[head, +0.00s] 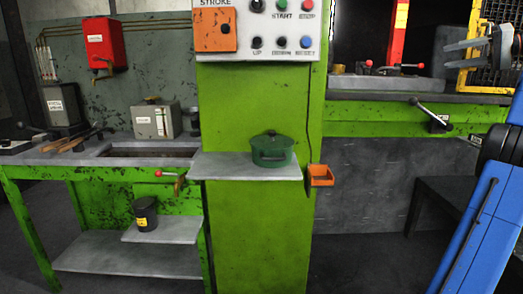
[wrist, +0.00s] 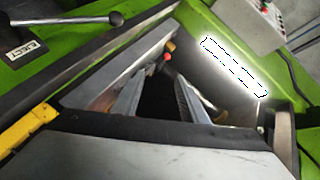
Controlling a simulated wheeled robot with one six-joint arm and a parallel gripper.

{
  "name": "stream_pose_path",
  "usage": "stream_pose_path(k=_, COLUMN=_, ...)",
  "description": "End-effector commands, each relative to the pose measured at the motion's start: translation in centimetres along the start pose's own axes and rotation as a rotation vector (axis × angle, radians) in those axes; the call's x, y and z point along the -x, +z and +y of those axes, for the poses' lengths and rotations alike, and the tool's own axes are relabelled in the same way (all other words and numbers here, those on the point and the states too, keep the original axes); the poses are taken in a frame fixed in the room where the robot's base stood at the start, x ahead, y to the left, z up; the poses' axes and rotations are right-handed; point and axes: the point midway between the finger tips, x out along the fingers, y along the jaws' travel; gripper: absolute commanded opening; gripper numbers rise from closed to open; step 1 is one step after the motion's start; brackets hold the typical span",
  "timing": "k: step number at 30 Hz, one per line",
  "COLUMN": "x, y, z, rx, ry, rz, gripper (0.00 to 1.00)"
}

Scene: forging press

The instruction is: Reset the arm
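My arm shows at the right edge of the head view as a blue link (head: 480,225) with dark joints. My gripper (head: 446,56) is above it, its two grey fingers pointing left over the right side of the green bench. In the wrist view my gripper (wrist: 160,85) has its two fingers apart with a dark gap between them. Nothing is seen held in it. Part of the arm is cut off by the right edge of the head view.
A black-handled lever (head: 430,114) sticks out from the green bench front (head: 365,121) below my gripper. A green pot (head: 272,150) sits on a grey shelf (head: 245,172).

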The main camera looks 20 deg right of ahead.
Motion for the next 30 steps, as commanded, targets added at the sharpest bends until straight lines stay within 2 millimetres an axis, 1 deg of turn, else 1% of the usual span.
stream_pose_path(k=1, x=-1.0, y=0.1, z=-0.6, rx=-0.005, ry=0.004, rz=-0.004, gripper=0.39)
stream_pose_path(k=5, x=-3.6, y=0.3, z=-1.4, rx=-0.029, ry=0.023, rz=-0.014, gripper=0.39)
stream_pose_path(k=8, x=-6.0, y=0.7, z=-2.1, rx=-0.05, ry=0.042, rz=-0.023, gripper=0.39)
stream_pose_path(k=11, x=-9.0, y=1.6, z=-3.1, rx=-0.075, ry=0.068, rz=-0.036, gripper=0.39)
stream_pose_path(k=14, x=-12.9, y=3.1, z=-4.3, rx=-0.104, ry=0.105, rz=-0.056, gripper=0.39)
stream_pose_path(k=15, x=-14.4, y=4.0, z=-4.8, rx=-0.114, ry=0.123, rz=-0.063, gripper=0.39)
stream_pose_path(k=17, x=-16.6, y=5.3, z=-5.4, rx=-0.13, ry=0.15, rz=-0.076, gripper=0.39)
stream_pose_path(k=18, x=-18.0, y=6.3, z=-5.8, rx=-0.137, ry=0.168, rz=-0.086, gripper=0.39)
stream_pose_path(k=20, x=-20.1, y=8.0, z=-6.3, rx=-0.148, ry=0.197, rz=-0.1, gripper=0.39)
stream_pose_path(k=21, x=-21.4, y=9.2, z=-6.7, rx=-0.153, ry=0.216, rz=-0.109, gripper=0.39)
stream_pose_path(k=23, x=-23.1, y=11.1, z=-7.1, rx=-0.16, ry=0.246, rz=-0.125, gripper=0.39)
stream_pose_path(k=24, x=-24.3, y=12.5, z=-7.4, rx=-0.162, ry=0.267, rz=-0.136, gripper=0.39)
stream_pose_path(k=26, x=-25.9, y=14.7, z=-7.7, rx=-0.165, ry=0.297, rz=-0.151, gripper=0.39)
stream_pose_path(k=27, x=-26.8, y=16.2, z=-7.9, rx=-0.164, ry=0.318, rz=-0.161, gripper=0.39)
stream_pose_path(k=29, x=-28.1, y=18.6, z=-8.1, rx=-0.162, ry=0.349, rz=-0.178, gripper=0.39)
stream_pose_path(k=30, x=-28.9, y=20.2, z=-8.3, rx=-0.159, ry=0.37, rz=-0.189, gripper=0.39)
